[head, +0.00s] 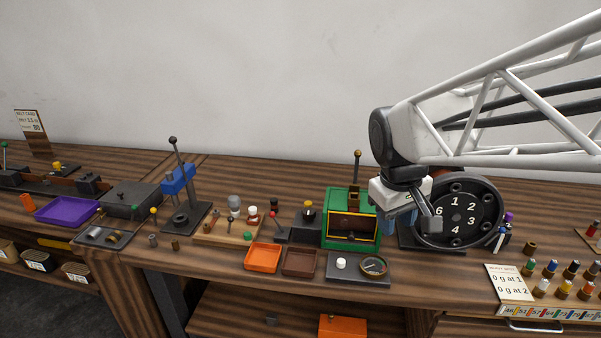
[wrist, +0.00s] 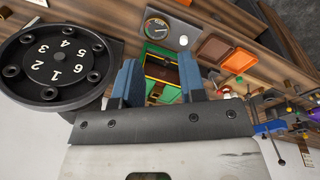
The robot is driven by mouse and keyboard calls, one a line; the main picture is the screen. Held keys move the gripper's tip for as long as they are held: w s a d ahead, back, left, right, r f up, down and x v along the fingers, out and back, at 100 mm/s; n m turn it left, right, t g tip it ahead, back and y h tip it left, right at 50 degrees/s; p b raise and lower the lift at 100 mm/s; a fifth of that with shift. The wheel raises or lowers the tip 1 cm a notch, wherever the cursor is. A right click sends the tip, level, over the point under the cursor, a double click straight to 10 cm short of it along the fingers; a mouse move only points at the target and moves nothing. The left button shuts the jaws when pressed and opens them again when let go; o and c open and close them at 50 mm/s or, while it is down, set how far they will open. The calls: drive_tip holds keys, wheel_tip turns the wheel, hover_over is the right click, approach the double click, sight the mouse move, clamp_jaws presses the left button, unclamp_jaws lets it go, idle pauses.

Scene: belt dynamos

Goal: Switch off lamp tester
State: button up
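No label reading lamp tester is legible. The likeliest candidate is the green box (head: 352,243) with a dark window, in the middle of the bench; a lever with a brass knob (head: 357,154) rises behind it. The box also shows between my fingers in the wrist view (wrist: 160,49). In front of it is a dark plate with a white button (head: 341,262) and a round gauge (head: 374,266). My gripper (head: 400,224) hangs just right of the box. Its blue fingers are apart and empty in the wrist view (wrist: 158,80). I cannot tell the switch position.
A black numbered dial (head: 457,216) stands close right of my gripper. Orange (head: 263,258) and brown (head: 299,262) trays lie left of the gauge plate. A blue lever press (head: 178,185) and purple tray (head: 67,209) are further left. Small coloured parts and a white card (head: 509,282) are at right.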

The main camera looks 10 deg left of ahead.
drive_tip(key=w+a+f+n, duration=0.2)
drive_tip(key=w+a+n, duration=0.2)
drive_tip(key=w+a, duration=0.6)
drive_tip(key=n+h, duration=0.3)
drive_tip(key=n, duration=0.7)
approach(230, 223)
wheel_tip(230, 223, down, 3)
drive_tip(key=shift+w+d+r, duration=0.15)
drive_tip(key=shift+w+r, duration=0.05)
drive_tip(key=shift+w, duration=0.05)
drive_tip(key=shift+x, duration=3.95)
drive_tip(key=shift+d, duration=0.1)
